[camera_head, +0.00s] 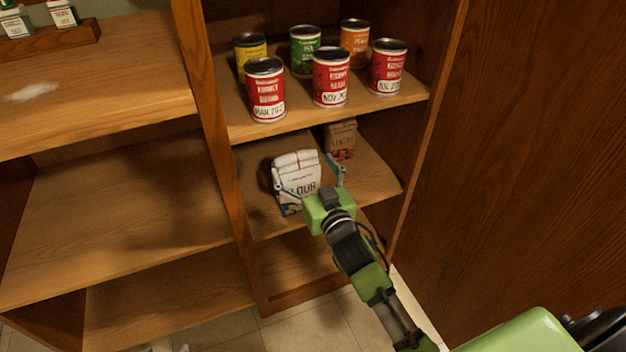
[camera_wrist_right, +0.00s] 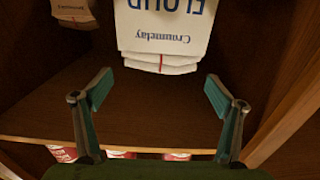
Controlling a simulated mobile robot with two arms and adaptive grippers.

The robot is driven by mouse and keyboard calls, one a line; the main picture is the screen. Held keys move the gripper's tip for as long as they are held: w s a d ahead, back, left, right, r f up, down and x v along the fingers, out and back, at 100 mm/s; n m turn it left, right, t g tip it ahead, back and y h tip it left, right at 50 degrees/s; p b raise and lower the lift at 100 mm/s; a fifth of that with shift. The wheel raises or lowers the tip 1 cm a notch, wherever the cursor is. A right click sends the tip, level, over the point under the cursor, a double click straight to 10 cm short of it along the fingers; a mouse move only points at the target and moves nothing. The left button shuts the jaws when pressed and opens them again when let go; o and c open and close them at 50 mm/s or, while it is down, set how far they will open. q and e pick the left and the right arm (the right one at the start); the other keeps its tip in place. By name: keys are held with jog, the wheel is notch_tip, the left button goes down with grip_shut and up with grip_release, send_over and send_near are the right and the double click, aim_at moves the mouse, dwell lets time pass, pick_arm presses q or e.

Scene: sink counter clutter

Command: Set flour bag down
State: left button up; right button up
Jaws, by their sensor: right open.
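The white flour bag (camera_head: 297,178) with blue lettering stands upright on the middle shelf of the cabinet, left of the shelf's centre. It also shows in the right wrist view (camera_wrist_right: 165,30), upside down and cut off by the top edge. My right gripper (camera_head: 307,168) is open in front of the bag, its fingers spread toward either side in the head view. In the right wrist view, the open fingers (camera_wrist_right: 160,86) hold nothing, and the bag appears beyond their tips. My left gripper is not in view.
A brown package (camera_head: 341,140) stands behind and right of the bag. Several cans, including a red one (camera_head: 331,78), stand on the shelf above (camera_head: 232,118). A wooden upright (camera_head: 222,150) is left of the bag, a side panel (camera_head: 425,130) to the right.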

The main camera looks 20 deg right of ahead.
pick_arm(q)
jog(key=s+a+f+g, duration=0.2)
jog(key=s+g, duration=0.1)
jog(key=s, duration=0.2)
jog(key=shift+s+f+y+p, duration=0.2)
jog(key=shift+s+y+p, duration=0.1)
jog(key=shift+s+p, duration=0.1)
pick_arm(e)
jog(key=s+f+g, duration=0.4)
jog(key=s+f, duration=0.1)
jog(key=s, duration=0.6)
jog(key=s+f+n+g, duration=0.1)
jog(key=s+f+g, duration=0.3)
jog(key=s, duration=0.7)
jog(key=s+f+g, duration=0.5)
jog(key=s+f, duration=0.1)
jog(key=s, duration=0.4)
jog(key=shift+s+a+n, duration=0.25)
jog(key=shift+s+n, duration=0.05)
jog(key=shift+s, duration=0.1)
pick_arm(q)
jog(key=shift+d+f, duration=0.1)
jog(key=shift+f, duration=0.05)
pick_arm(e)
jog(key=shift+w, duration=0.1)
